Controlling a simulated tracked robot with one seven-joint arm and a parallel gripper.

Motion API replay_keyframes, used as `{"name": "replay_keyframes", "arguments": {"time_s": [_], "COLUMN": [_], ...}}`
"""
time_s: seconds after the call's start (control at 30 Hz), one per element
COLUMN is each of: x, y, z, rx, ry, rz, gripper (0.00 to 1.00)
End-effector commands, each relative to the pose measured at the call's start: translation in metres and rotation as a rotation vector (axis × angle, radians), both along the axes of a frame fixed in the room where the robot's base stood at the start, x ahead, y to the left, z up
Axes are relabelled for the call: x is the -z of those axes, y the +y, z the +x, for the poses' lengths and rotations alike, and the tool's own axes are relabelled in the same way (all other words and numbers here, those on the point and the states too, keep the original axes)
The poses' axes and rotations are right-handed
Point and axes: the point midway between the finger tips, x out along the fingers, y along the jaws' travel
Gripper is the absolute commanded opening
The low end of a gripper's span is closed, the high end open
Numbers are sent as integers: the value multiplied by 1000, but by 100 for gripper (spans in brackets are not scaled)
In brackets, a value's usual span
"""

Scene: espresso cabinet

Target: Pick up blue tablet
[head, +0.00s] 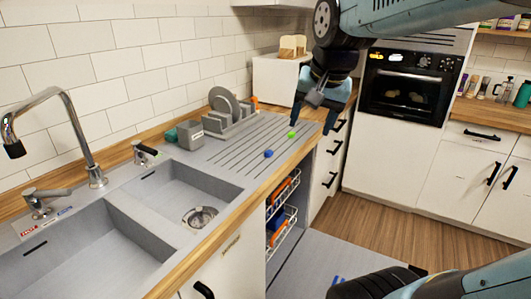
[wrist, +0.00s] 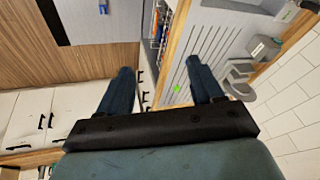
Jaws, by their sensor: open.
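The blue tablet (head: 268,153) is a small blue piece lying on the grey ribbed drainboard (head: 232,150), between the sink and the green tablet. I cannot make it out in the wrist view. My gripper (head: 313,122) is open and empty, up and to the right of the blue tablet in the head view. Its two fingers (wrist: 159,68) are spread wide in the wrist view. The green tablet (head: 291,134) lies close to my gripper in the picture; it also shows near the right finger in the wrist view (wrist: 178,90).
A dish rack with plates (head: 228,108) and a grey holder (head: 190,134) stand along the back of the drainboard. The sink (head: 180,190) and tap (head: 75,125) are to the left. An open dishwasher with racks (head: 283,205) is below the counter edge. The ribbed area around the tablets is clear.

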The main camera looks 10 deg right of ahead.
Motion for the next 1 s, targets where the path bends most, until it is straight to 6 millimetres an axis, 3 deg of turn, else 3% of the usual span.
{"name": "replay_keyframes", "arguments": {"time_s": [0.47,0.77,1.0], "x": [-2,18,47], "y": [-4,-6,-5], "z": [122,199,259], "rx": [579,962,1273], "ry": [156,238,285], "rz": [216,297,334], "gripper": [66,66,66]}}
